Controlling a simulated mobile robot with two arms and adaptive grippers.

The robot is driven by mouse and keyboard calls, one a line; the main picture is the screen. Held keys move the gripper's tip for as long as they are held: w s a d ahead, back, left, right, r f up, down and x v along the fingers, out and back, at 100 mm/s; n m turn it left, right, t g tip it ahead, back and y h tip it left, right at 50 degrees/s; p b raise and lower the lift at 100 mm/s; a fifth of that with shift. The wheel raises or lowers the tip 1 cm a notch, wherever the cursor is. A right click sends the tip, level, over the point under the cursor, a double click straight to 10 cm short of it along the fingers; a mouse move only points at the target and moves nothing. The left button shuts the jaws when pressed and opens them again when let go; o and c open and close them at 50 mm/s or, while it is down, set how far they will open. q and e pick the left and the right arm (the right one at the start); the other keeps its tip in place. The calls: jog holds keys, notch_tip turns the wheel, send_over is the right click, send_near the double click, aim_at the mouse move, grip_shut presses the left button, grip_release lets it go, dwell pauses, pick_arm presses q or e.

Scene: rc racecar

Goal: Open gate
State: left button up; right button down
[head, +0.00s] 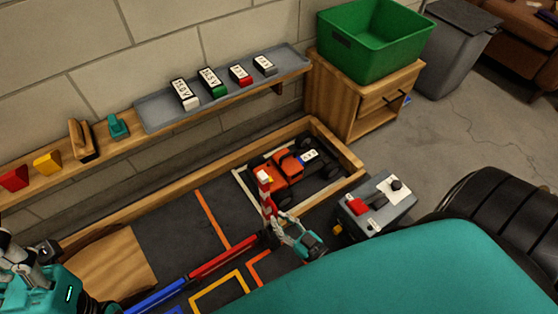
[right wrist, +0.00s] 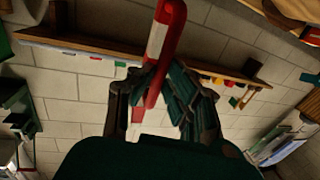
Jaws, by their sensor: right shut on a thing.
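The gate is a red and white striped bar (head: 266,196) that stands close to upright at the front corner of the white-edged bay in the head view. My right gripper (head: 283,226) is shut on the lower part of this bar. In the right wrist view the bar (right wrist: 168,35) runs up between the fingers of my right gripper (right wrist: 155,82). An orange racecar (head: 283,178) sits in the bay behind the bar. My left gripper (head: 25,262) shows in part at the left edge, away from the gate; its fingers are unclear.
A wooden border (head: 210,180) encloses the dark track floor. Red (head: 222,264) and blue (head: 158,297) barriers lie left of the gate. A grey control box (head: 376,205) stands to the right. A wall shelf (head: 105,146) holds several small blocks. A green bin (head: 372,52) sits on a wooden cabinet (head: 330,98).

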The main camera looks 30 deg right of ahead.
dwell(0.3)
jog(key=c, duration=1.3)
grip_release()
jog(key=shift+c, duration=0.2)
notch_tip(320, 180, up, 10)
